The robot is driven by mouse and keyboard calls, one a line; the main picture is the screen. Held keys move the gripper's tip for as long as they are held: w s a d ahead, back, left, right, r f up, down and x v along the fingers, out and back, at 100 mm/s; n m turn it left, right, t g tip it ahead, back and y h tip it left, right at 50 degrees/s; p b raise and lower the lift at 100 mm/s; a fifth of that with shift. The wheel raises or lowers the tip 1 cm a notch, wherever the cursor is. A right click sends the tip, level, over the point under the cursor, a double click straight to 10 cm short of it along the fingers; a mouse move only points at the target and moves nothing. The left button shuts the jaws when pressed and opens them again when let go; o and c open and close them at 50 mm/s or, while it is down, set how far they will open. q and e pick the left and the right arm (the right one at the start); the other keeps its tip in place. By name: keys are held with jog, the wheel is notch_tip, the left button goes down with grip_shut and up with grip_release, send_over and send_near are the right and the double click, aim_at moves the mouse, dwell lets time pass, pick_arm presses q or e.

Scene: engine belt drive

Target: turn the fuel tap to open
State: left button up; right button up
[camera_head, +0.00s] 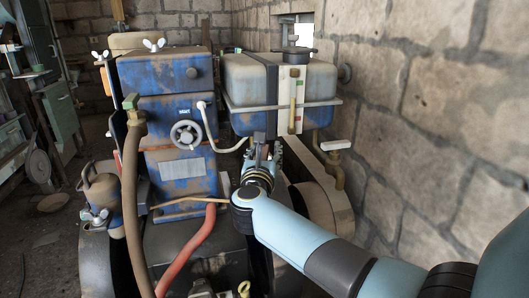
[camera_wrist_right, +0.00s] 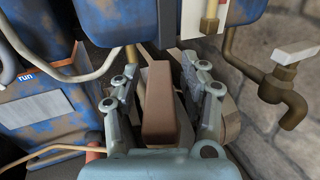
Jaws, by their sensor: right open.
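A brass tap with a pale flat lever (camera_head: 335,146) hangs on a bent pipe below the right side of the blue tank; it is the only tap I see by the tank, and I take it as the fuel tap. In the right wrist view the tap (camera_wrist_right: 285,85) is at the right edge, its lever lying across the top of the body. My right gripper (camera_head: 262,146) is open below the tank, to the left of the tap and apart from it. In the right wrist view a brown block (camera_wrist_right: 160,100) shows between the fingers (camera_wrist_right: 165,90); contact cannot be told. My left gripper is not in view.
The rusty blue tank (camera_head: 250,80) with a sight tube (camera_head: 292,100) is above the gripper. A blue engine housing (camera_head: 175,120) with a handwheel (camera_head: 186,134) stands to the left. A stone wall (camera_head: 400,90) closes the right side. A red hose (camera_head: 190,250) runs low in front.

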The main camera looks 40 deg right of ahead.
grip_shut()
jog(key=shift+a+n+t+y, duration=0.1)
jog(key=shift+n+t+y, duration=1.1)
jog(key=y, duration=0.1)
jog(key=n+t+y, duration=0.2)
jog(key=shift+w+a, duration=0.2)
jog(key=shift+a, duration=0.05)
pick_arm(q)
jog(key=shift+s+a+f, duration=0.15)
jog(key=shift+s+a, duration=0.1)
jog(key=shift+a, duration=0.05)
pick_arm(e)
grip_release()
jog(key=shift+w, duration=0.1)
